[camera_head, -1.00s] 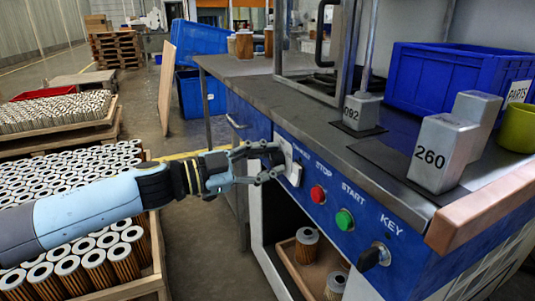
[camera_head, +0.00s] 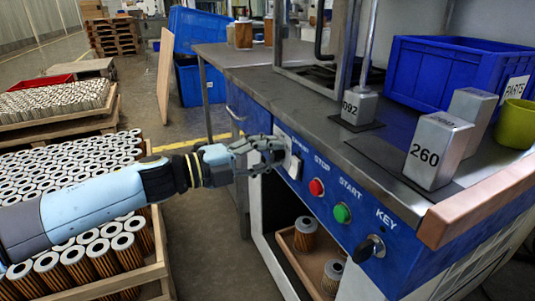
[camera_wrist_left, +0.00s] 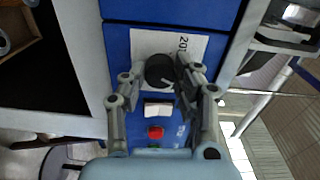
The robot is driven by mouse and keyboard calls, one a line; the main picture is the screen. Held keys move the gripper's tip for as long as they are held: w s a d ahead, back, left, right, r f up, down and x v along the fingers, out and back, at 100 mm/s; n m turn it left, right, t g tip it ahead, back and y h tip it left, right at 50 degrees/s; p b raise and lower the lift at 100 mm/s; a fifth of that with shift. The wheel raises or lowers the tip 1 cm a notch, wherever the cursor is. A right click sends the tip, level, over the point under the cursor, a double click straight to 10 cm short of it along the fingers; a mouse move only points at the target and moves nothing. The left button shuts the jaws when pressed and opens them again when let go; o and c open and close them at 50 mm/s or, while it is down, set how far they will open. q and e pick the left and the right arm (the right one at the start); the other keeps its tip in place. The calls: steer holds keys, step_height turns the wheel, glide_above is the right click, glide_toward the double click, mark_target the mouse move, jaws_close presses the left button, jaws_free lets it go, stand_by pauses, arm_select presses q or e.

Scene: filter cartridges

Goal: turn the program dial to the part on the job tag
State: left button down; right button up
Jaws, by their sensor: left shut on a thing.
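The program dial is a round black knob (camera_wrist_left: 160,71) with a pale mark, on a white plate (camera_wrist_left: 143,42) on the blue machine front. Part of a number shows on the plate, sideways and partly cut off by my finger. My left gripper (camera_head: 273,151) is shut on the dial, its fingers on either side of the knob in the left wrist view (camera_wrist_left: 160,72). In the head view, the fingers hide most of the dial. A small white rectangle (camera_wrist_left: 157,110) sits beside the dial; I cannot read any job tag. My right gripper is not in view.
A red stop button (camera_head: 316,187), a green start button (camera_head: 342,213) and a key switch (camera_head: 369,248) line the front. Weights marked 260 (camera_head: 437,151) and 092 (camera_head: 359,107) and a blue parts bin (camera_head: 440,75) stand on top. Filter cartridges fill crates at left.

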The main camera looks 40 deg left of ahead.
arm_select(q)
steer(key=m, duration=0.3)
steer(key=shift+f+m+b, duration=0.15)
steer(key=shift+m+b, duration=0.45)
steer(key=shift+m, duration=1.2)
steer(key=shift+s+m, duration=0.1)
steer(key=shift+m, duration=0.2)
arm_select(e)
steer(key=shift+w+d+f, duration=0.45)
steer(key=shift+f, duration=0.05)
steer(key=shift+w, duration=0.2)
